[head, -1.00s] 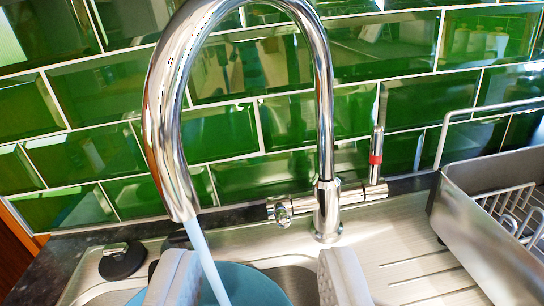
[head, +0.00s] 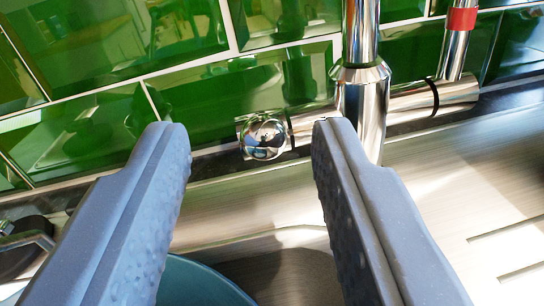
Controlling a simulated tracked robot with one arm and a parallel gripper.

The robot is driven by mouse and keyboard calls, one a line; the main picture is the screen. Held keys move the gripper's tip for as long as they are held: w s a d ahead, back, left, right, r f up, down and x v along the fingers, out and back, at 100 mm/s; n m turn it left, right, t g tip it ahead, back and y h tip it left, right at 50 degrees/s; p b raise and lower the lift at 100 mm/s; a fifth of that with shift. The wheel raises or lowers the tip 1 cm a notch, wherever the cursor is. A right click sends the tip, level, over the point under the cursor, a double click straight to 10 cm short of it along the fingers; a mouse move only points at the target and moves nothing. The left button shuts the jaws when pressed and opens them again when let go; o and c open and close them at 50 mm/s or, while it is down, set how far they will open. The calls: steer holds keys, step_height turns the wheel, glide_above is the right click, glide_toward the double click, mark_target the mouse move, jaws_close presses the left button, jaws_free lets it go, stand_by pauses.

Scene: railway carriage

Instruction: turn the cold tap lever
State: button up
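A chrome tap body (head: 361,105) stands behind the sink, with a short arm out to each side. On its left arm is a round chrome piece (head: 265,137), seen end-on; it is on the side opposite the red-banded lever, and I take it for the cold lever. No colour band shows on it. My gripper (head: 250,127) is open and empty. In the picture its grey fingers lie either side of the round piece, the right fingertip closer to it. I cannot tell how far behind the fingertips it lies. No contact shows.
An upright lever with a red band (head: 462,18) stands on the tap's right arm. Green tiles (head: 240,95) rise close behind. A blue-green round dish (head: 200,282) lies below, partly hidden by my left finger. A dark object (head: 25,243) sits at lower left. The ribbed steel drainer (head: 470,205) is clear.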

steer(key=shift+w+d+f+b, duration=0.15)
steer(key=shift+w+f+b, duration=0.15)
steer(key=shift+w, duration=0.9)
steer(key=shift+w+d+f+b, duration=0.25)
steer(key=shift+w+f, duration=0.1)
steer(key=shift+w, duration=0.9)
steer(key=shift+w+d+f+b, duration=0.1)
steer(key=shift+w+f+b, duration=0.2)
steer(key=shift+w, duration=0.9)
jaws_close()
